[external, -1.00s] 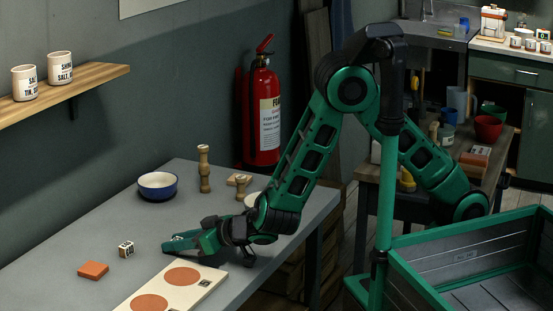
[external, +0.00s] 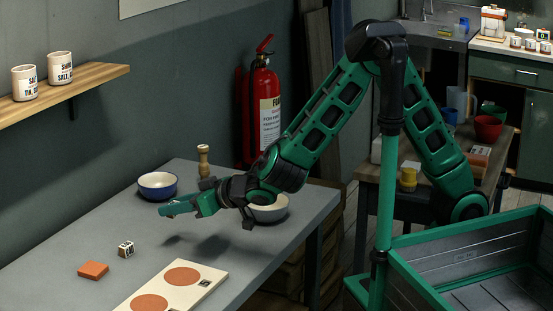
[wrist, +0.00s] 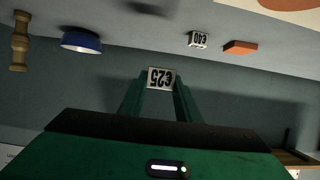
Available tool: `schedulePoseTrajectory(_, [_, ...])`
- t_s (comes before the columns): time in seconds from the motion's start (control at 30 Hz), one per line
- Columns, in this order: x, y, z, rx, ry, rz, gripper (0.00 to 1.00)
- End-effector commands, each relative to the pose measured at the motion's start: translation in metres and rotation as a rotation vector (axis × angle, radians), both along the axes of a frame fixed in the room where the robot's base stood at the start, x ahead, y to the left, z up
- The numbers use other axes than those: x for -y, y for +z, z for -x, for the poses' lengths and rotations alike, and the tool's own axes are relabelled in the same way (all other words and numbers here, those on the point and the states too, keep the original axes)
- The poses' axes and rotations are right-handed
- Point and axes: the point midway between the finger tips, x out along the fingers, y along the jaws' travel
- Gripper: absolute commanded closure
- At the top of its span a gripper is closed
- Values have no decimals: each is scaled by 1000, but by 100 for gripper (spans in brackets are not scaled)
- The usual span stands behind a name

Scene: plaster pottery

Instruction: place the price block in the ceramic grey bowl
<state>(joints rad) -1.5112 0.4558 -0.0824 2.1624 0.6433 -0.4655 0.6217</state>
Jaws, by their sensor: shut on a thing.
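My gripper (external: 168,209) is raised above the table, its fingers pointing left in the external view. In the wrist view my gripper (wrist: 160,92) is shut on a white price block (wrist: 160,78) with dark "25" lettering that reads upside down. The held block cannot be made out in the external view.
A second price block (external: 126,249) and an orange tile (external: 93,270) lie at the left. A cream board with orange discs (external: 190,284) lies in front. The middle of the table is clear.

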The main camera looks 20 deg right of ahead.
Motion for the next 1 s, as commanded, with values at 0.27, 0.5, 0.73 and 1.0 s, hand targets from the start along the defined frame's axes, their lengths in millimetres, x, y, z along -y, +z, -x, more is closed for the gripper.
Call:
schedulePoseTrajectory(0.27, [0, 3, 0, -2, -1, -1, 90])
schedulePoseTrajectory(0.5, [0, 38, -1, -21, -2, 14, 90])
schedulePoseTrajectory(0.73, [0, 76, -1, -46, -2, 40, 90])
schedulePoseTrajectory(1.0, [12, 61, -29, -126, -71, 121, 90])
